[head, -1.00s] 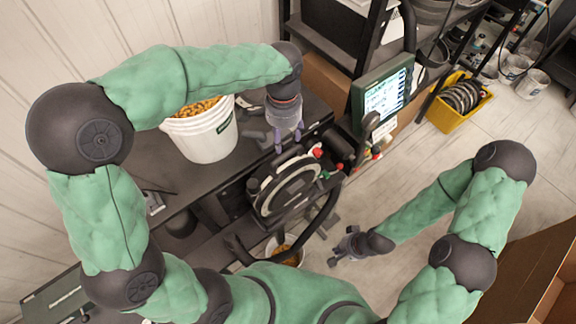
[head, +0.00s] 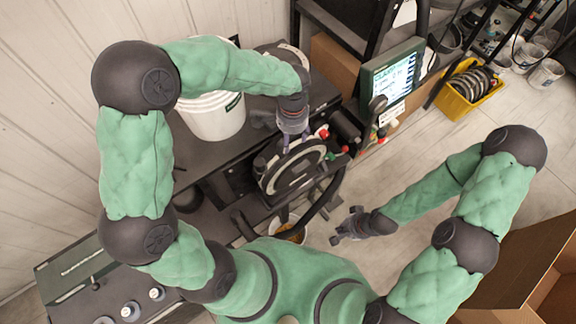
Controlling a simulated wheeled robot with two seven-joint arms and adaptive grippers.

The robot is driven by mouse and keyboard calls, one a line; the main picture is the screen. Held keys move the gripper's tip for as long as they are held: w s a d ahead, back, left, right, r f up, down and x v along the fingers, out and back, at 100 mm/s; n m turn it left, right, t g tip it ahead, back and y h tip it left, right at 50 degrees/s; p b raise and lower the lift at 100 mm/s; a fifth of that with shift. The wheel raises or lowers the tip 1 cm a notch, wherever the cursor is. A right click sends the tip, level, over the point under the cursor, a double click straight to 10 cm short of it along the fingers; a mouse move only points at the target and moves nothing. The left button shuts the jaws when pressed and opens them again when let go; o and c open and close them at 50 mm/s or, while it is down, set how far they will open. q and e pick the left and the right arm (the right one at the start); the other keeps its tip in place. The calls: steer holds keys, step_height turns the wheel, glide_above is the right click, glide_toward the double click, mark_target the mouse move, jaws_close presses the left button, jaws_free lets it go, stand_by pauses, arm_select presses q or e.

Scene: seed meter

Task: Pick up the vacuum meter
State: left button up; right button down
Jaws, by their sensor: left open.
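The vacuum meter (head: 296,170), a round dark housing with a pale ring, stands upright at the edge of the black bench in the head view. My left gripper (head: 293,143) hangs from above at the upper rim of the meter. Its fingers are open, and I cannot tell whether they touch the rim. My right gripper (head: 340,226) is empty and held low over the floor, right of the meter. Its fingers look spread apart.
A white bucket (head: 214,118) stands on the bench (head: 196,150) behind my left arm. A screen (head: 391,76) stands to the right of the meter. A small bucket (head: 290,231) is below the meter.

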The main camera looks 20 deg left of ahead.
arm_select(q)
steer(key=shift+f, duration=0.25)
jaws_close()
steer(key=shift+w+r, duration=0.1)
steer(key=shift+r, duration=0.1)
